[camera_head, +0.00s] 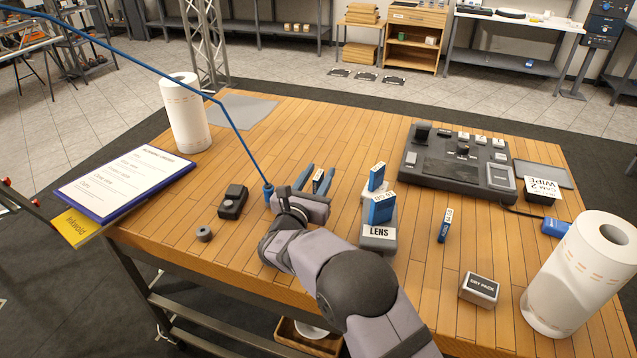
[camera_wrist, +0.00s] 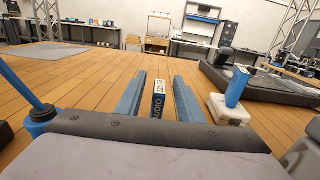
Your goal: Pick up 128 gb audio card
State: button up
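The 128 GB audio card (camera_wrist: 157,101) is a small blue card with a white label at its top and the word AUDIO on its face. In the wrist view it stands between the two blue fingers of my gripper (camera_wrist: 158,98), with a gap showing on each side. My gripper is open around the card and seems not to touch it. In the head view my gripper (camera_head: 317,181) is low over the middle of the wooden table, and the card (camera_head: 318,177) shows as a small dark and white piece between the fingers. Its lower part is hard to see.
Right of my gripper, blue cards (camera_head: 381,208) (camera_head: 376,178) stand in light holders, near a grey LENS block (camera_head: 378,238). Another blue card (camera_head: 445,226) is farther right. A black device (camera_head: 233,201) lies left. A dark console (camera_head: 460,160) sits behind right. Table behind the gripper is clear.

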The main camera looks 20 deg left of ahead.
aim_at(318, 175)
grip_shut()
jog(key=shift+r, duration=0.15)
notch_tip(318, 175, up, 10)
jog(key=shift+f+b, duration=0.1)
jog(key=shift+b, duration=0.75)
